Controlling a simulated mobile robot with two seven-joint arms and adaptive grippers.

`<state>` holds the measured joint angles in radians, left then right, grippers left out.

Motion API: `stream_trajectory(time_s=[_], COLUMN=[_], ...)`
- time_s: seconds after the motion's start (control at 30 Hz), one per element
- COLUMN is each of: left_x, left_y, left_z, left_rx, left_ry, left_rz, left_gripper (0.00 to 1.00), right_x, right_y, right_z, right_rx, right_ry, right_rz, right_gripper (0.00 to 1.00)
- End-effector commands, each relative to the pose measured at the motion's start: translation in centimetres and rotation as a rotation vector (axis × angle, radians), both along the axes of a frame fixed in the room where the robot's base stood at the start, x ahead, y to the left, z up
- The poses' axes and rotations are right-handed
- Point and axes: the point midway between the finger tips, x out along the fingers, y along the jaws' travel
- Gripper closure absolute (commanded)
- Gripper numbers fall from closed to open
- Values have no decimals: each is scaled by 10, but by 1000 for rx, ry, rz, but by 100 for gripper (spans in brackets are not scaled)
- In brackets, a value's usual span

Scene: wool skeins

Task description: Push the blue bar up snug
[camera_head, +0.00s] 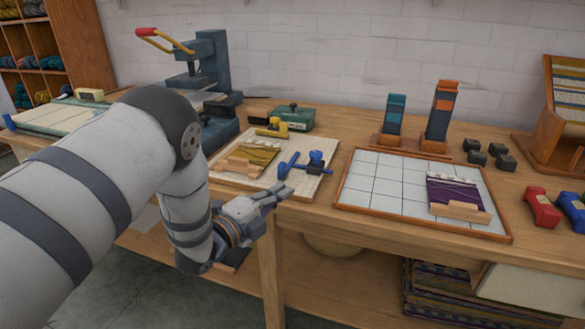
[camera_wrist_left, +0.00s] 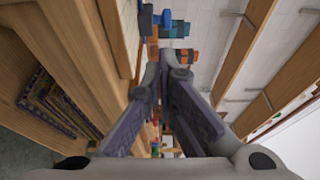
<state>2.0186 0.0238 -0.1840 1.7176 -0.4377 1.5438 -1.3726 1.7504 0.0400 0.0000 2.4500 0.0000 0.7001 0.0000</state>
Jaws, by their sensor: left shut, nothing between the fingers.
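A blue bar clamp (camera_head: 304,169), with a bar and two upright ends, lies on a pale board (camera_head: 226,178) on the bench. A mustard woven swatch (camera_head: 257,153) with a wooden strip (camera_head: 238,166) along its near edge lies to its left on the board. My left gripper (camera_head: 285,190) is shut and empty, in front of the board's near edge and just nearer than the blue bar. Its fingers (camera_wrist_left: 163,75) also show in the left wrist view, with small blue shapes (camera_wrist_left: 147,20) beyond them. Whether it touches the bar I cannot tell. My right gripper is out of view.
A yellow clamp (camera_head: 272,128) and a green box (camera_head: 294,118) stand behind the board. A gridded board (camera_head: 385,182) with a purple swatch (camera_head: 458,194) lies to the right.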

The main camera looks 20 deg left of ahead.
Motion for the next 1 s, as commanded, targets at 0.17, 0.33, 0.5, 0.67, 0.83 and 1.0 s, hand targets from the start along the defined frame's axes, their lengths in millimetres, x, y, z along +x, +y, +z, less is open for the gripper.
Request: stream_trajectory(time_s=[0.17, 0.33, 0.5, 0.67, 0.83, 1.0], left_x=[31, 66, 87, 88, 88, 87], left_y=[-13, -26, -21, 0, 7, 7], left_z=[-8, -10, -6, -2, -3, -4], left_rx=[-2, -3, -3, -3, -4, -5], left_ry=[11, 13, 12, 8, 9, 10], left_rz=[1, 3, 7, 6, 4, 4], left_gripper=[100, 100, 100, 100, 100, 100], right_x=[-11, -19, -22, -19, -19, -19], right_y=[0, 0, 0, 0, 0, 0], right_z=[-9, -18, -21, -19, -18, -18], right_rx=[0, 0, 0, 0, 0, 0], right_ry=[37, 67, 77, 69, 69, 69], right_rz=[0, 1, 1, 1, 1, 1], right_gripper=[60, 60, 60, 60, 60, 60])
